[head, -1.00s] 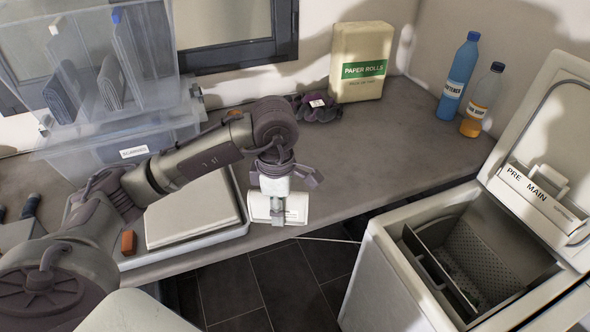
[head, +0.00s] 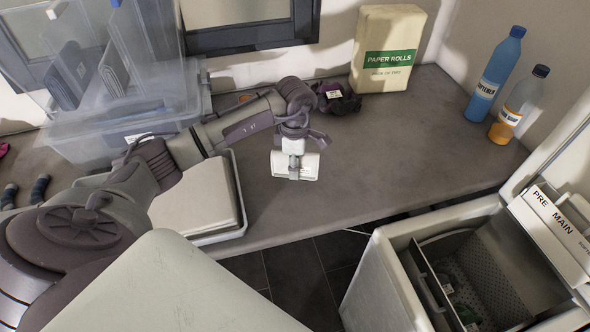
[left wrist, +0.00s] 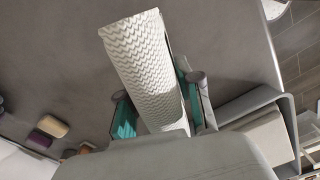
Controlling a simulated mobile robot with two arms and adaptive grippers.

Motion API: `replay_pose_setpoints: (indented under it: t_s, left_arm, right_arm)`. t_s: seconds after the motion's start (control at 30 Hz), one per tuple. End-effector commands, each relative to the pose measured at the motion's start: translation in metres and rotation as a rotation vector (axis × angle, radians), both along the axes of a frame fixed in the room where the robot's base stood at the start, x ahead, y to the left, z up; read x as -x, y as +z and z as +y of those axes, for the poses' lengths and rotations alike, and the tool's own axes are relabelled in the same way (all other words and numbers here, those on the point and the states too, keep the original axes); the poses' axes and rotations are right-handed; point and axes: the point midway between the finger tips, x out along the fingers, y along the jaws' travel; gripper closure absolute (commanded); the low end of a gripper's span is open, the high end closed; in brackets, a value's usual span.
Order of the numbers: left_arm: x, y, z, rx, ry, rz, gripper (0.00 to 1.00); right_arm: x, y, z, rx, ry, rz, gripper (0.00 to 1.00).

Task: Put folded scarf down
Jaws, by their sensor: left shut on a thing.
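The folded scarf (head: 308,167) is a small white roll-like bundle in the head view. In the left wrist view the scarf (left wrist: 145,60) shows a grey-white zigzag pattern and sticks out from between the teal-padded fingers. My left gripper (head: 294,168) is shut on it, pointing down over the grey counter (head: 390,140). Whether the scarf touches the counter I cannot tell. My right gripper is in neither view.
A white tray (head: 241,211) with a pale pad lies left of the scarf. Clear bins (head: 130,113) stand behind it. A dark scrunchie (head: 341,101), paper rolls pack (head: 388,48) and two bottles (head: 495,73) stand at the back. An open toploader (head: 385,290) is at right. Counter right of the scarf is clear.

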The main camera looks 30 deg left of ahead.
Motion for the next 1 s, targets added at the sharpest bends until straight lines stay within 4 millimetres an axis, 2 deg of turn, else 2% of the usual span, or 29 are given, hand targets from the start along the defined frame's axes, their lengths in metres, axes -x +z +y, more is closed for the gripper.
replay_pose_setpoints:
  t_s: [0.1,0.23,0.43,0.6,0.77,0.8,0.93,1.0]
  left_arm:
    - [-0.004,-0.005,0.004,0.0,0.0,0.001,1.0]
    - [-0.004,-0.021,0.004,0.001,-0.001,0.005,1.0]
    - [-0.005,-0.043,0.004,0.001,-0.001,0.0,1.0]
    - [-0.005,-0.044,0.004,0.0,-0.001,-0.001,1.0]
    - [-0.005,-0.048,0.004,0.0,-0.001,-0.001,1.0]
    - [-0.005,-0.048,0.004,0.0,-0.001,-0.001,0.64]
    - [-0.004,-0.047,0.004,0.0,-0.001,-0.001,0.42]
    - [-0.004,-0.047,0.004,0.0,-0.001,-0.001,0.4]
  right_arm:
    - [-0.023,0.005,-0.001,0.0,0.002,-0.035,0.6]
    - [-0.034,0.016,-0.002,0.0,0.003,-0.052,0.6]
    - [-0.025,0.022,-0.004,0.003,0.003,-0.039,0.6]
    - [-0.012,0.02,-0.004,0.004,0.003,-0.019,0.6]
    - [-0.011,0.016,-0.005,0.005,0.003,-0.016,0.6]
    - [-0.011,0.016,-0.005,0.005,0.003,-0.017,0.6]
    - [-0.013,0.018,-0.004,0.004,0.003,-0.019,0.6]
    - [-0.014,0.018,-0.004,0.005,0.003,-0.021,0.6]
